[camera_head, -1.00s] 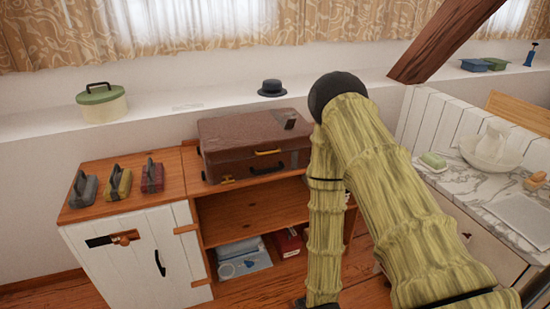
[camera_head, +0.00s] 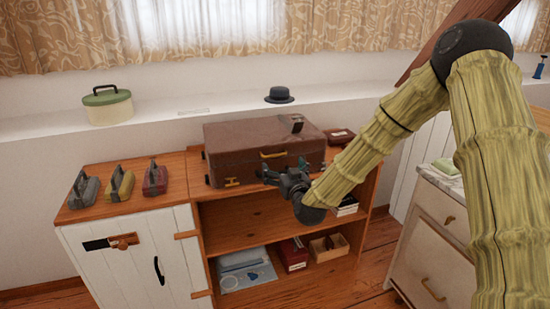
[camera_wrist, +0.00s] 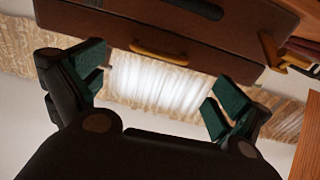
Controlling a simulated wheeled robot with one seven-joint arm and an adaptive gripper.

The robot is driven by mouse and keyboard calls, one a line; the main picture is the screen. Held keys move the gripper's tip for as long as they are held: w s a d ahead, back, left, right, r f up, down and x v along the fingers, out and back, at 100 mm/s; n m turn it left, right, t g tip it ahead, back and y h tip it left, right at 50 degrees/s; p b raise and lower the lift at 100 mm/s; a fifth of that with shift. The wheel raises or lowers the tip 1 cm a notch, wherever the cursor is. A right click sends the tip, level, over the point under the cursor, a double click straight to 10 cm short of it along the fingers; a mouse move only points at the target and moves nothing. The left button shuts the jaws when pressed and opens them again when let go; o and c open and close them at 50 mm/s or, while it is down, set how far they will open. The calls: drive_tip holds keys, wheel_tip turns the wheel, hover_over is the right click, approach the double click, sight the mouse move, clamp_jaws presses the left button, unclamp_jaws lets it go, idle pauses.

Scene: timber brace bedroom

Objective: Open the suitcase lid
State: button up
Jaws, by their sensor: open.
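The brown suitcase (camera_head: 245,148) lies flat and closed on top of the wooden cabinet. A yellow handle (camera_head: 273,154) is on its front, and a brass latch (camera_head: 232,182) shows low at its left. My gripper (camera_head: 272,174) is at the suitcase's front right, just below the handle; whether it touches the case I cannot tell. In the wrist view the open green-padded fingers (camera_wrist: 157,92) have nothing between them. The suitcase (camera_wrist: 190,48) fills the top of that view, with the handle (camera_wrist: 158,50) just beyond the fingertips. My gripper hides part of the suitcase's lower front.
Several small cases with handles (camera_head: 120,186) stand on the cabinet's left. A dark hat (camera_head: 279,95) and a green-lidded tin (camera_head: 107,105) sit on the ledge behind. Open shelves (camera_head: 255,225) below hold boxes. A drawer unit (camera_head: 432,235) stands at the right.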

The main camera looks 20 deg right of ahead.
sight(275, 156)
drive_tip(key=w, duration=0.8)
drive_tip(key=shift+w, duration=0.35)
drive_tip(key=shift+c, duration=0.2)
